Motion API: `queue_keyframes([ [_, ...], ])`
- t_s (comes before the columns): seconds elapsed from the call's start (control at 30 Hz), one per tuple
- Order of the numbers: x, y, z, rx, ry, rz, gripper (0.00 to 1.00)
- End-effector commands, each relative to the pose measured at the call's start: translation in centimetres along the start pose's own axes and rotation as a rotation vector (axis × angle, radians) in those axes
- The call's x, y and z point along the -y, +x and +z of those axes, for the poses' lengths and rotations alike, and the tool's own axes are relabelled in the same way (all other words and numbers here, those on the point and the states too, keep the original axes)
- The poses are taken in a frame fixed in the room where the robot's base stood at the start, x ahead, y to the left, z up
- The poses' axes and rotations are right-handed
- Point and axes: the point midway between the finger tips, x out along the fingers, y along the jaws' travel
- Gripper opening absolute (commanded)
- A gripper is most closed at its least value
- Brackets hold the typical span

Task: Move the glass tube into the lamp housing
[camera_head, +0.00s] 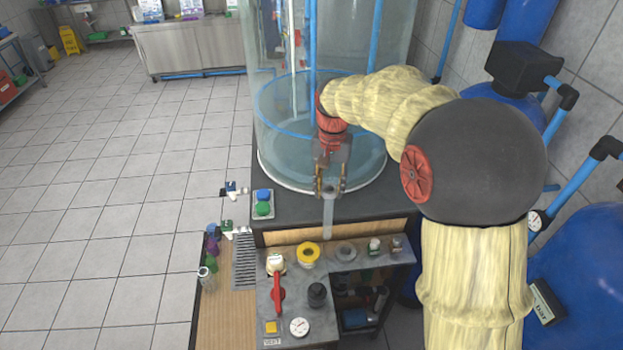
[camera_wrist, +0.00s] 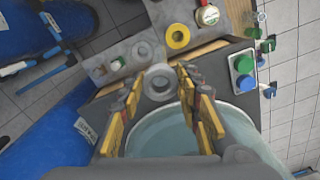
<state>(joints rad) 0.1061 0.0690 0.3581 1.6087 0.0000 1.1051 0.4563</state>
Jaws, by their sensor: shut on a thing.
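My gripper (camera_head: 329,188) points down in front of the large clear tank and is shut on the glass tube (camera_head: 328,217). The tube is a pale, translucent cylinder hanging upright below the fingers, above the dark top near its front edge. In the wrist view the tube (camera_wrist: 159,82) shows end-on as a ring between the yellow-padded fingers (camera_wrist: 160,90). A grey round socket (camera_head: 346,251) and a yellow ring (camera_head: 308,253) sit on the panel in front; they also show in the wrist view. I cannot tell for certain which is the lamp housing.
The clear tank (camera_head: 275,150) stands behind my gripper. The front panel carries a red lever (camera_head: 278,293), a black knob (camera_head: 317,294) and a gauge (camera_head: 299,327). A blue and green button box (camera_head: 263,203) is at left. Blue tanks (camera_head: 580,285) stand at right.

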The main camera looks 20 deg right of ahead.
Motion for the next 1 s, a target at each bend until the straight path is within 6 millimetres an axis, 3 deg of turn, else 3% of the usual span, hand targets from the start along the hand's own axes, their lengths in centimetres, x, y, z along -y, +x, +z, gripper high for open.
queue_keyframes([
  [0.03,-1.5,-0.6,-0.2,0.005,0.023,0.002,0.20],
  [0.1,-3.1,0.0,-0.7,0.005,0.037,0.002,0.20],
  [0.33,-7.3,3.5,-1.7,0.005,0.013,0.002,0.20],
  [0.43,-7.1,5.9,-2.5,0.003,-0.059,0.001,0.20],
  [0.67,-6.7,6.3,-3.4,0.001,-0.108,0.000,0.20],
  [1.0,-6.7,9.1,-3.4,0.001,-0.107,0.000,0.20],
])
